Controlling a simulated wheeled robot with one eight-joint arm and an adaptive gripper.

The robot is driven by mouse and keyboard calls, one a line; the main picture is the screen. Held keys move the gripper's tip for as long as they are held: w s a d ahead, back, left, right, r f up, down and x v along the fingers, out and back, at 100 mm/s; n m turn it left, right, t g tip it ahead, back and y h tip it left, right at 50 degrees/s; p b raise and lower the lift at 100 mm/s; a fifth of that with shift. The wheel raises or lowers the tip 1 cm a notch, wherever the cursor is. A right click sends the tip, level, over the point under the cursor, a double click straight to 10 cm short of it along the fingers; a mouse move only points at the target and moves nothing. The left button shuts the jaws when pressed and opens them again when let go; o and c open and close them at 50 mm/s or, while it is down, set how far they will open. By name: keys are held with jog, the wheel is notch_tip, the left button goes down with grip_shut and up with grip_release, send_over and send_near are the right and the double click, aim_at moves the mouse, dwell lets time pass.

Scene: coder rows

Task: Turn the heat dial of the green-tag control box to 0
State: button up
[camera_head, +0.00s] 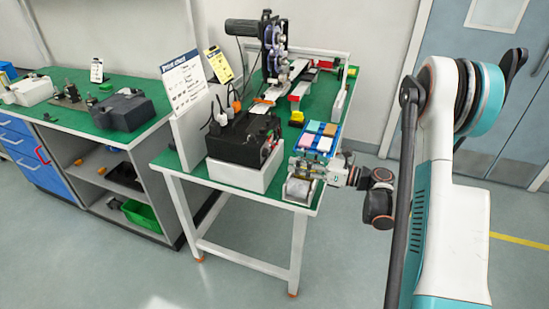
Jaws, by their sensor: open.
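A black control box (243,141) sits on a white block (240,176) near the front of the green-topped table. Small knobs and a reddish mark show on its right face, too small to read. I cannot make out a green tag or which knob is the heat dial. My gripper (300,168) is at the table's front right corner, to the right of the box and apart from it. It points left and is open. Its fingers are small and hard to separate from the items around them.
A tray of coloured pads (316,138) lies right behind my gripper. A coder machine with reels (272,48) stands at the back. A white sign board (185,85) stands left of the box. A left bench holds a dark grey device (122,110). The floor in front is clear.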

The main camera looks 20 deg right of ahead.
aim_at(267, 153)
jog(key=b+x, duration=0.2)
jog(key=x, duration=0.7)
grip_shut()
